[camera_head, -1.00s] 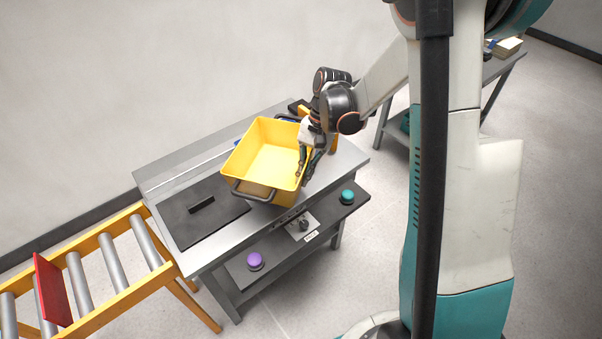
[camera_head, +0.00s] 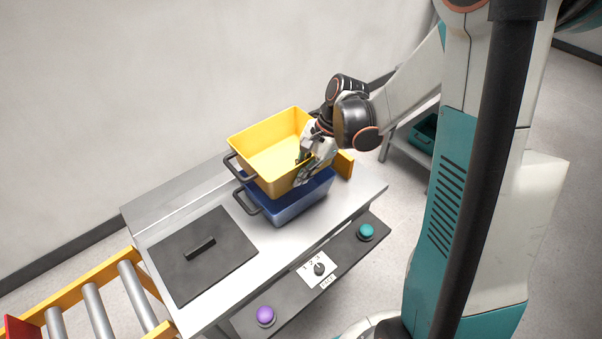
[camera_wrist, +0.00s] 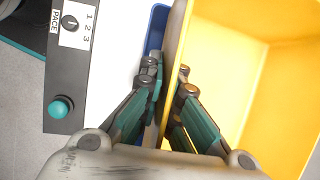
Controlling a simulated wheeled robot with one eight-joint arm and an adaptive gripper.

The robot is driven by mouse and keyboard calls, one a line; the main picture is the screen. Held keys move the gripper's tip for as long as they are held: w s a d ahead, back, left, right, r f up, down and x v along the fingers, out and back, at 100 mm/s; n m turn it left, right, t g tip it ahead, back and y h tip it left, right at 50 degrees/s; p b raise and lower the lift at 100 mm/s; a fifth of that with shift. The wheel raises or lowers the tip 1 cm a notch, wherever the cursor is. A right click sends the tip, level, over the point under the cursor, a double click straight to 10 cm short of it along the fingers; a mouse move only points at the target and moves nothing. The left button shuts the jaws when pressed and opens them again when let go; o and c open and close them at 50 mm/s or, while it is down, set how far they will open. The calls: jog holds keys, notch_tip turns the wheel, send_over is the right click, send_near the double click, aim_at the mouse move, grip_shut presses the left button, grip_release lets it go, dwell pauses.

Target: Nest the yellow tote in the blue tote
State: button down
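The yellow tote (camera_head: 262,143) is held up over the blue tote (camera_head: 290,206) on the metal table in the head view. My gripper (camera_head: 310,166) is shut on the near right wall of the yellow tote. In the wrist view my gripper's fingers (camera_wrist: 164,85) lie on both sides of that wall, and the yellow tote (camera_wrist: 235,70) fills the right side. The yellow tote looks roughly level and slightly offset to the left of the blue one. A strip of the blue tote (camera_wrist: 156,28) shows beyond the fingers. The blue tote's inside is hidden.
A dark plate with a black handle (camera_head: 200,250) lies on the table's left part. A front panel carries a purple button (camera_head: 265,315), a teal button (camera_head: 366,231) and a dial (camera_head: 319,268). A roller conveyor (camera_head: 95,305) adjoins at left.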

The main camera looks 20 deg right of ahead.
aim_at(302, 199)
jog(key=shift+f+b, duration=2.35)
jog(key=shift+f, duration=0.75)
jog(key=shift+s+f, duration=0.15)
jog(key=shift+f, duration=0.15)
jog(key=shift+b, duration=0.3)
jog(key=c, duration=1.7)
grip_release()
jog(key=shift+s, duration=0.1)
jog(key=shift+f, duration=0.1)
jog(key=shift+w+r+p, duration=0.25)
jog(key=shift+r+p, duration=0.25)
jog(key=shift+r, duration=0.05)
jog(key=shift+r+p, duration=4.2)
jog(key=shift+r, duration=1.9)
